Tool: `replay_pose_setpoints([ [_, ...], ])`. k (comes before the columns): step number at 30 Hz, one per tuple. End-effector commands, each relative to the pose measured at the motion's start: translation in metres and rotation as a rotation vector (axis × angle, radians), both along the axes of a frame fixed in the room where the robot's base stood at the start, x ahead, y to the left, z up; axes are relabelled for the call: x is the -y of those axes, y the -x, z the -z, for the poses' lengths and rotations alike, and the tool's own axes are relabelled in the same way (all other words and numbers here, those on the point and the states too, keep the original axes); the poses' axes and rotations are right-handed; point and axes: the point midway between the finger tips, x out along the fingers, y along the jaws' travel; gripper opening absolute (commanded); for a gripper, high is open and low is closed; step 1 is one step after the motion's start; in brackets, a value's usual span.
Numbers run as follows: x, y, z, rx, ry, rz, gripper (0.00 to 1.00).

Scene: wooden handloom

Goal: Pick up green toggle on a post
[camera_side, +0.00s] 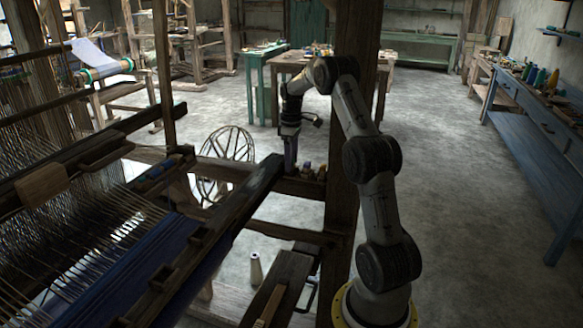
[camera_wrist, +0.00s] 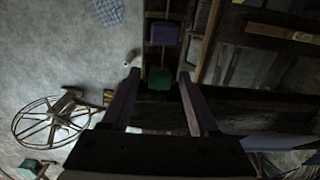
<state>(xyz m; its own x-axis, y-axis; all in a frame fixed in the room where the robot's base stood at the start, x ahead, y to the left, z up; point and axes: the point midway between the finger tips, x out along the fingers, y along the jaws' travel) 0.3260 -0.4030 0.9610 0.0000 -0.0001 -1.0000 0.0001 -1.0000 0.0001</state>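In the wrist view, a small dark green block (camera_wrist: 158,79), which looks like the green toggle, sits on a narrow dark wooden piece. My gripper (camera_wrist: 159,74) is open, its two fingers apart on either side of the green block in the picture. Gaps show between block and fingers; I cannot tell how far below the tips it lies. In the side view, my gripper (camera_side: 290,170) points down at the loom's beam, beside small objects (camera_side: 308,170) on it. I cannot make out the green toggle there.
A purple-blue block (camera_wrist: 165,33) sits on the same wooden piece beyond the green one. A spoked wheel (camera_side: 226,160) stands left of my gripper. The dark loom beam (camera_side: 245,205) and a thick upright post (camera_side: 342,150) are close by. Open floor lies to the right.

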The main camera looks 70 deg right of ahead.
Motion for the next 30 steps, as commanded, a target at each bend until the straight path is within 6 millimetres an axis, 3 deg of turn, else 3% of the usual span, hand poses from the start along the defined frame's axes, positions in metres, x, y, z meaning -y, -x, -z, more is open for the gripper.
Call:
replay_pose_setpoints([
  [1, 0.000, 0.000, 0.000, 0.000, 0.000, 0.000, 0.49],
  [9, 0.000, 0.000, 0.000, 0.000, 0.000, 0.000, 0.01],
  [21, 0.000, 0.000, -0.005, 0.001, 0.001, 0.000, 0.00],
  [30, 0.001, -0.001, -0.055, 0.004, 0.005, 0.000, 0.00],
])
